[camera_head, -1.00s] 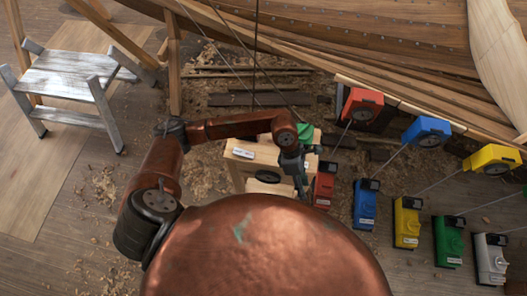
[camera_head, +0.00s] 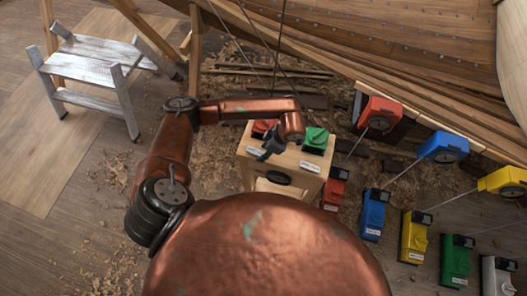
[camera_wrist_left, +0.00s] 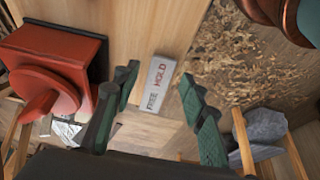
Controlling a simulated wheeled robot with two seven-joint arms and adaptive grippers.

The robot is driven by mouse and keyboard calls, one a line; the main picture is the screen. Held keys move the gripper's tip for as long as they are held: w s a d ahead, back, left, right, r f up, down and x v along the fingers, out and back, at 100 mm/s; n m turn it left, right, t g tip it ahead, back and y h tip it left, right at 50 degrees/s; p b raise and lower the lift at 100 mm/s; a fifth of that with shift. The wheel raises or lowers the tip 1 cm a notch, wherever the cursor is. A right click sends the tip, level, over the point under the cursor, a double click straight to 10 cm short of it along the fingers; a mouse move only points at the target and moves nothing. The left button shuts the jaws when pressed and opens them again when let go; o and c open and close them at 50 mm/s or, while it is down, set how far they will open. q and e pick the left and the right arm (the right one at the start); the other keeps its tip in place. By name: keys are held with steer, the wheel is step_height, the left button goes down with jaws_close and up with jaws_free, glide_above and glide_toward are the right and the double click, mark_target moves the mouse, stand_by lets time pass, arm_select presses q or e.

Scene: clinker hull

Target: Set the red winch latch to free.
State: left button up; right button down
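A wooden stand (camera_head: 290,160) holds a red latch unit (camera_head: 262,128) at its back left and a green one (camera_head: 316,137) at its right. In the left wrist view the red unit (camera_wrist_left: 42,47) has a round red knob with a lever (camera_wrist_left: 45,92), at the left of the fingers. A small label plate (camera_wrist_left: 158,86) reading FREE and HOLD lies on the wood beyond the fingers. My left gripper (camera_head: 268,150) is over the stand, close to the red unit; its fingers (camera_wrist_left: 160,75) are apart and empty. The right gripper is not in view.
Red (camera_head: 333,187), blue (camera_head: 373,213), yellow (camera_head: 413,236) and green (camera_head: 456,260) floor units stand right of the stand. More coloured units (camera_head: 380,115) line the planked hull (camera_head: 400,60). A step stool (camera_head: 95,70) stands at upper left.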

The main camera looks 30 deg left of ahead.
arm_select(q)
steer(key=shift+a+f, duration=0.1)
steer(key=shift+f, duration=0.1)
jaws_close()
stand_by(0.4)
